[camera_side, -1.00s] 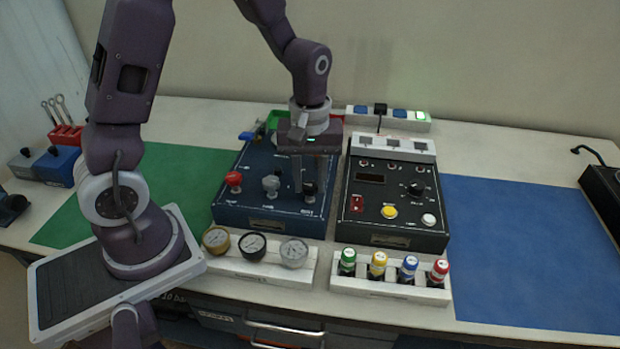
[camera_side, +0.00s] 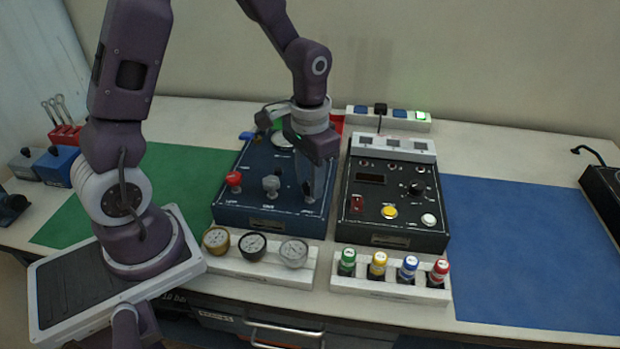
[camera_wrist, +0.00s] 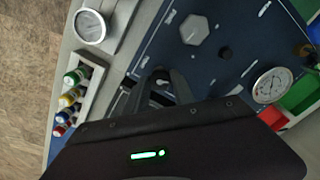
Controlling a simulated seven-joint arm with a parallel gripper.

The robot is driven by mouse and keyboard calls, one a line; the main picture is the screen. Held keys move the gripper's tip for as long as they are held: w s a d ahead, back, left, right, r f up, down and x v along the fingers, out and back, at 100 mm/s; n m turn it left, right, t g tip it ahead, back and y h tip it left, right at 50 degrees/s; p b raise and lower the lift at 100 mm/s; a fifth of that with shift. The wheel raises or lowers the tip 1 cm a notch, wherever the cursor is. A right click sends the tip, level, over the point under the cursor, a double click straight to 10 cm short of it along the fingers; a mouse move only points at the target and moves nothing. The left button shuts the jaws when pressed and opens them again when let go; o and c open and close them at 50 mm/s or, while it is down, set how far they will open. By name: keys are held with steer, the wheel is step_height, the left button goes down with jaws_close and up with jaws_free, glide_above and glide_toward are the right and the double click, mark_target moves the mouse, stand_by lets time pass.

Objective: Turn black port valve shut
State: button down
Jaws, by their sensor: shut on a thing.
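The black port valve (camera_side: 309,188) is at the front right of the blue panel box (camera_side: 255,214). It is mostly hidden by the fingers in the side view. My gripper (camera_side: 311,194) points down over it and is shut on it, with a finger on each side. In the wrist view, the fingertips (camera_wrist: 161,82) close around the dark valve knob (camera_wrist: 162,76). The grey valve (camera_side: 271,184) stands just left of my gripper, and the red valve (camera_side: 233,180) is farther left. The grey valve's hexagonal top also shows in the wrist view (camera_wrist: 194,30).
The black control box (camera_side: 392,230) stands close on the right. A rack of gauges (camera_side: 252,266) and a rack of colored bottles (camera_side: 390,288) sit in front. A power strip (camera_side: 365,116) lies behind. The blue mat (camera_side: 530,250) at right is clear.

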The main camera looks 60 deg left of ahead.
steer(key=m, duration=0.5)
steer(key=shift+m, duration=0.4)
stand_by(0.4)
steer(key=c, duration=1.1)
jaws_free()
steer(key=shift+o, duration=0.2)
step_height(320, 180, up, 6)
steer(key=shift+r, duration=0.6)
